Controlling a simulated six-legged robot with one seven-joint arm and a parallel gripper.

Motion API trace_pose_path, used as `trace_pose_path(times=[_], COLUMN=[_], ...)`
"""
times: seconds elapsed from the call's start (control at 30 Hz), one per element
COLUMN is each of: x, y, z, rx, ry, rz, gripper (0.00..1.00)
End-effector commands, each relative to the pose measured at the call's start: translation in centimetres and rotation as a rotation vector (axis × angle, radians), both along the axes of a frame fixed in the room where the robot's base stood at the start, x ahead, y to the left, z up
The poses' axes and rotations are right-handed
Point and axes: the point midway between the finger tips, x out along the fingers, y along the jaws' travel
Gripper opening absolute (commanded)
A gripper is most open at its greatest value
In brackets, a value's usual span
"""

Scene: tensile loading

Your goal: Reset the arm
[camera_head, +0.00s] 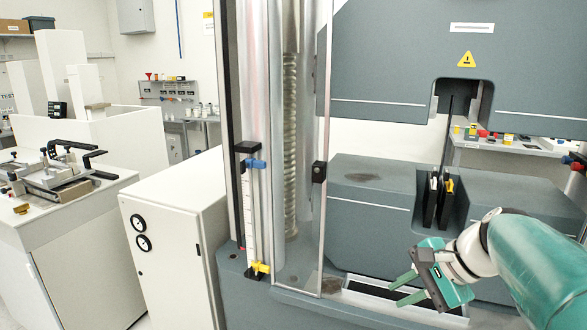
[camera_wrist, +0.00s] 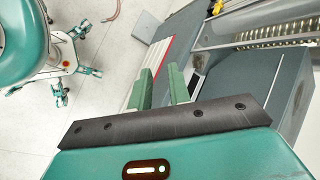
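My gripper (camera_head: 400,289) is at the lower right of the head view, in front of the testing machine (camera_head: 375,195). Its two green fingers are spread apart with nothing between them. In the wrist view my gripper (camera_wrist: 160,88) also shows two green fingers with an empty gap, above the floor and the machine's edge. My teal and white arm reaches in from the right of the head view.
The machine's dark grips (camera_head: 437,203) stand in its middle opening. A clear guard with a screw column (camera_head: 290,140) rises left of my gripper. A white cabinet (camera_head: 180,245) and a bench with a vise-like fixture (camera_head: 60,178) stand further left.

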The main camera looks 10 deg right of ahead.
Motion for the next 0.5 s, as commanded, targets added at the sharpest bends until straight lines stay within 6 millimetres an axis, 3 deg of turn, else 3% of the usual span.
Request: trace_pose_path(times=[0.03,0.2,0.33,0.5], x=[-0.8,-4.1,-6.4,-8.1], y=[3.0,9.4,12.6,14.4], z=[-0.4,-2.5,-3.8,-4.7], rx=[-0.100,-0.456,-0.718,-0.944], ry=[-0.013,-0.086,-0.173,-0.263], rz=[0.121,0.517,0.808,1.046], gripper=[0.19,0.19,0.19,0.19])
